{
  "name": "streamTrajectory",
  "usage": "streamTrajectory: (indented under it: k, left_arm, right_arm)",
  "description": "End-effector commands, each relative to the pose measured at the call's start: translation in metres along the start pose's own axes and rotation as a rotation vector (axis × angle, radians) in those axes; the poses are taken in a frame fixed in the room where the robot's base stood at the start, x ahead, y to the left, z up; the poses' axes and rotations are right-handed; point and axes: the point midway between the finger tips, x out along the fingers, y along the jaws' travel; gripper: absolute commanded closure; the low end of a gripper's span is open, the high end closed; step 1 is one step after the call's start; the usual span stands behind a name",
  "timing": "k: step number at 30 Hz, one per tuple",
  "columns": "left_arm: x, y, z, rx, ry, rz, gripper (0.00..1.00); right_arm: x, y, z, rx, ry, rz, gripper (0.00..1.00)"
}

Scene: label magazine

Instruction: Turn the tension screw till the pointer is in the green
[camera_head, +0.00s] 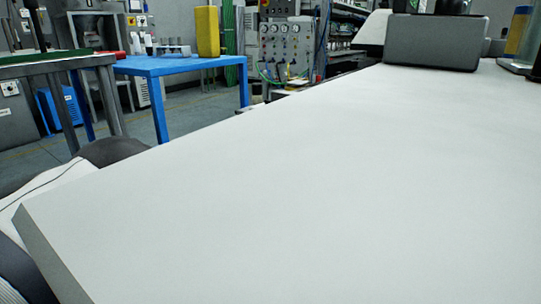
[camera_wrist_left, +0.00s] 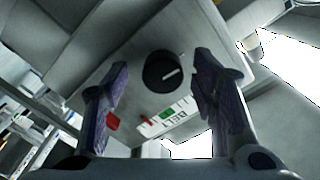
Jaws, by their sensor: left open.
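In the left wrist view a round black knob (camera_wrist_left: 163,70) with a white line across it sits on a grey housing (camera_wrist_left: 185,40). Below it is a tilted white scale plate (camera_wrist_left: 160,122) lettered BELT, with a green patch (camera_wrist_left: 167,113) and a small red mark (camera_wrist_left: 146,120) left of the green. I cannot tell whether that mark is the pointer. My left gripper (camera_wrist_left: 162,76) is open, with a dark finger on each side of the knob in the picture and a gap to both. The right gripper is in neither view.
A broad white tabletop (camera_head: 320,180) fills the head view, mostly bare. A grey box (camera_head: 432,43) stands at its far right. A blue table (camera_head: 180,66) with a yellow container (camera_head: 207,31) stands beyond. A red part (camera_wrist_left: 113,121) shows beside the left finger.

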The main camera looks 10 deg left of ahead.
Motion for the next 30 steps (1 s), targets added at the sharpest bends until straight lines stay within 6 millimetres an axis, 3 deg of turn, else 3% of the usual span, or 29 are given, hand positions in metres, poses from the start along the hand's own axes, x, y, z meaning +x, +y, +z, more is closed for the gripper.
streamTrajectory:
  k: [6, 12, 23, 30]
  left_arm:
    - [0.0, -0.0011, -0.0008, 0.0, 0.0, -0.001, 0.5]
    - [-0.0001, -0.0011, -0.0006, 0.0, 0.0, -0.001, 0.95]
    - [-0.0003, -0.0024, -0.0011, -0.042, 0.001, -0.003, 0.95]
    - [-0.0005, -0.0031, -0.0015, -0.196, 0.001, -0.005, 0.95]
  right_arm:
    - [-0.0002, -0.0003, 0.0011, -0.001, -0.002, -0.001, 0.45]
    - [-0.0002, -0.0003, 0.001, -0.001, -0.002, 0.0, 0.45]
    - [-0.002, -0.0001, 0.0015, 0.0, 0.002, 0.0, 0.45]
    - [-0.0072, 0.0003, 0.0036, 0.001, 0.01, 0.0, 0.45]
